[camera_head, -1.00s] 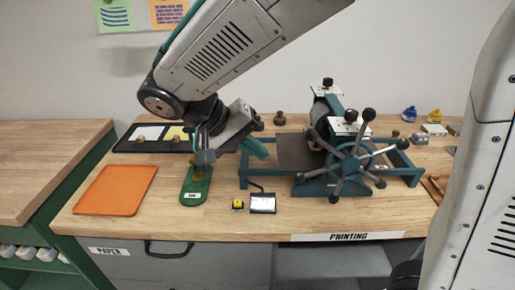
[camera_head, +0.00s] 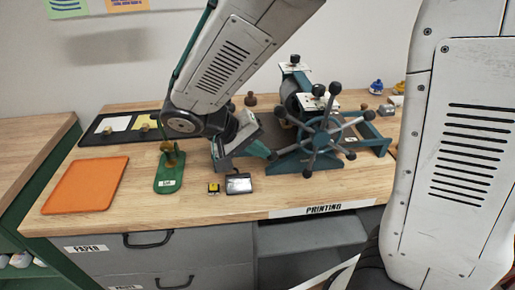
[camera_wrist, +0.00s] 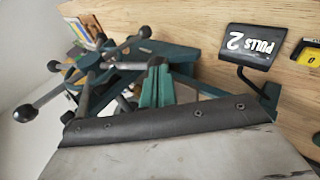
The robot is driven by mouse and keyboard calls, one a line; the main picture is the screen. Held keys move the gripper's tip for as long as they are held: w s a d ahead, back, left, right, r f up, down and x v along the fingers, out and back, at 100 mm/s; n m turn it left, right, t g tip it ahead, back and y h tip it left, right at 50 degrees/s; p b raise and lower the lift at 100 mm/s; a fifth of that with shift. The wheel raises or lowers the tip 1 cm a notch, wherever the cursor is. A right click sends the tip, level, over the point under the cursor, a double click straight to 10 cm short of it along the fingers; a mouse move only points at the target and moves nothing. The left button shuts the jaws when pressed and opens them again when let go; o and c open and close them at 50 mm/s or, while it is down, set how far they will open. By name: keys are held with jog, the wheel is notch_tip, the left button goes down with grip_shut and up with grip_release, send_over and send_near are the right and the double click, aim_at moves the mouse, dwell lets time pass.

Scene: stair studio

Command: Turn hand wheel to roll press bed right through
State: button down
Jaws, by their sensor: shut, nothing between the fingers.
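The hand wheel (camera_head: 325,128) has several grey spokes with dark knobs and is on the front of the teal roller press (camera_head: 300,165). The press's dark bed (camera_head: 276,122) shows partly at the left of the roller, the rest hidden by my arm and the wheel.
An orange tray (camera_head: 85,187), green stand (camera_head: 168,180) and black tray (camera_head: 110,128) are at the left.

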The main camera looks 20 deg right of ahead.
jog(key=shift+f, duration=0.1)
jog(key=shift+s+d+f+g+h, duration=0.15)
jog(key=shift+d+f+h, duration=0.1)
jog(key=shift+f+h, duration=0.6)
jog(key=shift+d+f+g+h, duration=0.15)
jog(key=shift+d+f+h, duration=0.1)
jog(key=shift+f+h, duration=0.6)
jog(key=shift+f, duration=0.1)
